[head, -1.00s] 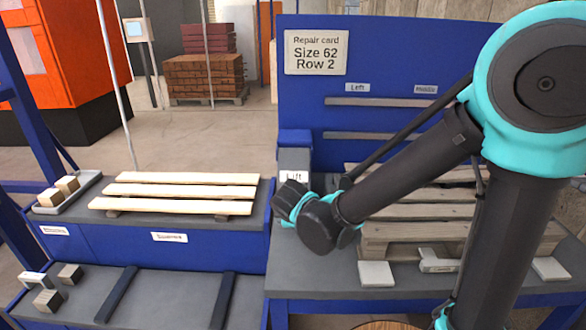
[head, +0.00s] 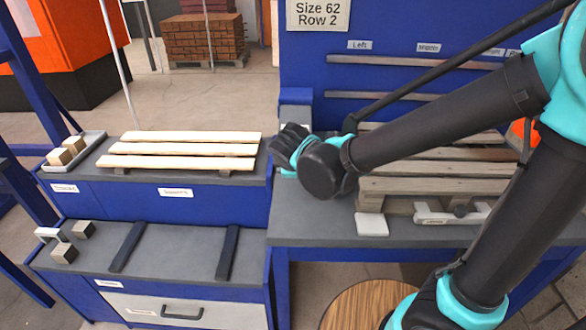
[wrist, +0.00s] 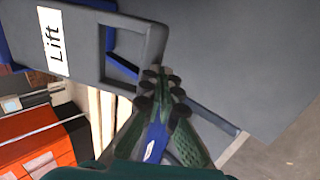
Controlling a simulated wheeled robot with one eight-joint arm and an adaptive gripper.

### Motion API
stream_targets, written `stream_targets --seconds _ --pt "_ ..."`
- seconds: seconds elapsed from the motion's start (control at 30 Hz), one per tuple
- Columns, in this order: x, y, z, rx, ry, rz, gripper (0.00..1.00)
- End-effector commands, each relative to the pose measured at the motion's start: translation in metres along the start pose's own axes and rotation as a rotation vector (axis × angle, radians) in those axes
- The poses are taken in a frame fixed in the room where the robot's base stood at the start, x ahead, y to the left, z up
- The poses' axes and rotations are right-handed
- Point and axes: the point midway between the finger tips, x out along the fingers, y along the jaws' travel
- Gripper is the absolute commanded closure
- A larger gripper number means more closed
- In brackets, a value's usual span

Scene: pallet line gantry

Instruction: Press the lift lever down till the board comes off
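The grey lift housing (wrist: 85,40) with its white "Lift" label (wrist: 53,41) fills the upper left of the wrist view. A grey frame (wrist: 157,47) around a square opening stands out from it; I cannot tell for sure whether this is the lever. My gripper (wrist: 163,88) has its fingertips together just beside this frame; contact is unclear. In the head view my gripper (head: 283,150) is in front of the housing (head: 296,118) and hides most of it. The grey wooden pallet (head: 435,186) lies on the right bench, partly behind my arm.
Pale boards (head: 180,150) lie on the left bench, beside a tray (head: 90,150) with wooden blocks. A white tile (head: 371,225) and a grey tool (head: 433,216) lie at the right bench's front edge. A blue panel (head: 400,75) with racks stands behind.

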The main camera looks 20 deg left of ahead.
Motion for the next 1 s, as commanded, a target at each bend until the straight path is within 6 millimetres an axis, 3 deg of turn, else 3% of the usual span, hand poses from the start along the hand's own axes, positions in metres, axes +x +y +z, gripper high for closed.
stream_targets --seconds 0.5,1.0 --pt "-0.067 -0.006 0.000 -0.002 0.001 0.000 1.00" --pt "-0.077 -0.007 0.000 0.000 0.000 0.001 1.00"
